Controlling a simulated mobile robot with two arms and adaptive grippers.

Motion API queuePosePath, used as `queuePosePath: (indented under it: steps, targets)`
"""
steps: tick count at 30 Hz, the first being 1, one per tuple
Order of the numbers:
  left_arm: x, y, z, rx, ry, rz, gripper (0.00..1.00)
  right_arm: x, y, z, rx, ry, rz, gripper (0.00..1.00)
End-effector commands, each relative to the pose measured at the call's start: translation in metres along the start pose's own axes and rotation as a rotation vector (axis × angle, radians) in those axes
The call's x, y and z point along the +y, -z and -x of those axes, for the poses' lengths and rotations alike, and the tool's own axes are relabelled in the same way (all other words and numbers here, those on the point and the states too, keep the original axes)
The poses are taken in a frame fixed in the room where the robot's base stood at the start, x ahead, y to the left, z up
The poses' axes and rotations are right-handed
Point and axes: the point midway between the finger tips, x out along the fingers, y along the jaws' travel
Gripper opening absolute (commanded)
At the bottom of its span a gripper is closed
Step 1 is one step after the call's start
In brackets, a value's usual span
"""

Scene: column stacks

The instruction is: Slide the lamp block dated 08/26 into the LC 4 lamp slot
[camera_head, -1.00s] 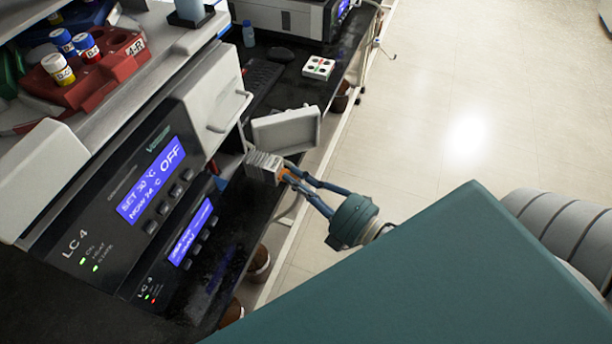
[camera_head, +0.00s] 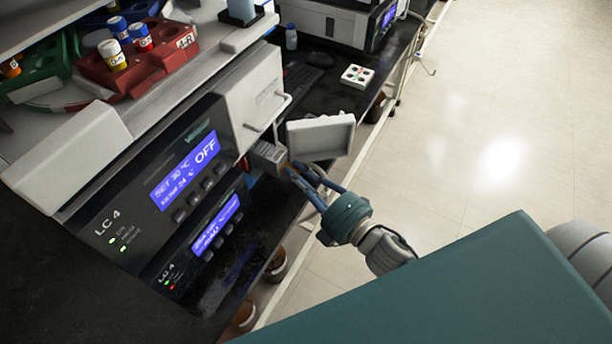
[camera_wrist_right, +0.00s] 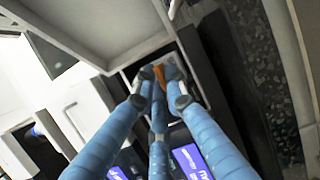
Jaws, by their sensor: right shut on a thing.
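The lamp block (camera_head: 268,154) is a grey ribbed block with an orange part (camera_wrist_right: 164,73) at its near end; its date cannot be read. My right gripper (camera_head: 289,169) is shut on the orange end, and its blue fingers (camera_wrist_right: 160,92) also show in the right wrist view. The block is at the right side of the stack, at the dark opening beside the open pale door (camera_head: 320,137). Its far end is hidden there, so its depth is unclear. The upper unit (camera_head: 150,200) is labelled LC 4. My left gripper is not in view.
A red rack (camera_head: 135,72) with capped vials stands on top. A pale drawer front with a handle (camera_head: 253,92) is close above the block. Floor is free at right.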

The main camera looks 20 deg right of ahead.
Motion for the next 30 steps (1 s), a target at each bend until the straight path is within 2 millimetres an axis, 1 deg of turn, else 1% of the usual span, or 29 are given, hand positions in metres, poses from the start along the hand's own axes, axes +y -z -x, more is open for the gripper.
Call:
queuePosePath:
  steps: [3,21,30]
  targets:
    - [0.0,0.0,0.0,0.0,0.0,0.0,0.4,0.002,0.003,-0.009,0.001,-0.004,0.001,0.0]
    - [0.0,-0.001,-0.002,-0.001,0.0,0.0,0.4,0.001,0.016,-0.049,0.001,-0.004,0.0,0.0]
    - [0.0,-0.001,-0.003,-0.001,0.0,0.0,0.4,0.002,0.022,-0.065,0.001,-0.003,0.0,0.0]
